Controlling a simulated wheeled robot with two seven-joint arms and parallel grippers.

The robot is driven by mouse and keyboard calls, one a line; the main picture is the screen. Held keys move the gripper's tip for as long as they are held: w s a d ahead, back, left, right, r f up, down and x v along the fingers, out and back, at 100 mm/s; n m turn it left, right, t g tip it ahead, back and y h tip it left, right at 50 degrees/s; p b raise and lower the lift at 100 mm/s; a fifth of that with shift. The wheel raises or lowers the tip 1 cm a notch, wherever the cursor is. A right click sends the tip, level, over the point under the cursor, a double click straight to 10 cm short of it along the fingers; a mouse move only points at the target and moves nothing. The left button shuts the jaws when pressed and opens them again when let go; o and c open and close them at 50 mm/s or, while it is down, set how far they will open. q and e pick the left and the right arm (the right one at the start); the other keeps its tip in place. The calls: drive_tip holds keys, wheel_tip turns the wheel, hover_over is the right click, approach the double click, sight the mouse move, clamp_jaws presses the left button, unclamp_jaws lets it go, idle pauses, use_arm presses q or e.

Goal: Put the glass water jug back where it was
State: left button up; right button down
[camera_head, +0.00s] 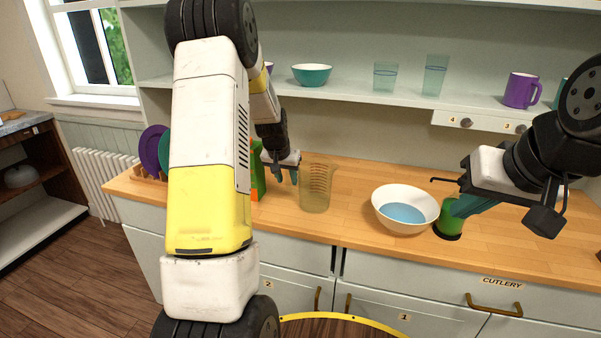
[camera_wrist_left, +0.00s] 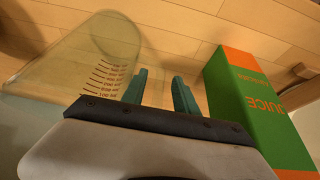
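The glass water jug (camera_head: 315,190), clear with measuring marks, stands upright on the wooden counter left of the white bowl. It also shows at the upper left of the left wrist view (camera_wrist_left: 85,55). My left gripper (camera_head: 286,177) is just left of the jug, between it and the juice carton, with its fingers pointing down. In the left wrist view its two teal fingers (camera_wrist_left: 160,92) are apart with nothing between them. My right gripper (camera_head: 462,207) is at the green cup (camera_head: 451,218) right of the bowl; whether its fingers grip the cup is unclear.
A white bowl (camera_head: 390,223) with blue contents stands mid-counter. The green and orange juice carton (camera_wrist_left: 255,105) is close beside my left gripper. A purple plate (camera_head: 152,150) stands in a rack at left. The shelf above holds a teal bowl (camera_head: 311,75), glasses and a purple mug (camera_head: 521,90).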

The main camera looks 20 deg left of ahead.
use_arm(q)
drive_tip(key=v, duration=1.2)
drive_tip(key=s+d+r+h, duration=0.1)
drive_tip(key=s+d+r, duration=0.5)
drive_tip(key=s+r, duration=0.45)
drive_tip(key=s+d, duration=0.3)
drive_tip(key=s, duration=0.6)
drive_tip(key=s+d+t+h, duration=0.1)
drive_tip(key=s+d, duration=0.2)
drive_tip(key=s, duration=0.6)
drive_tip(key=shift+s, duration=0.4)
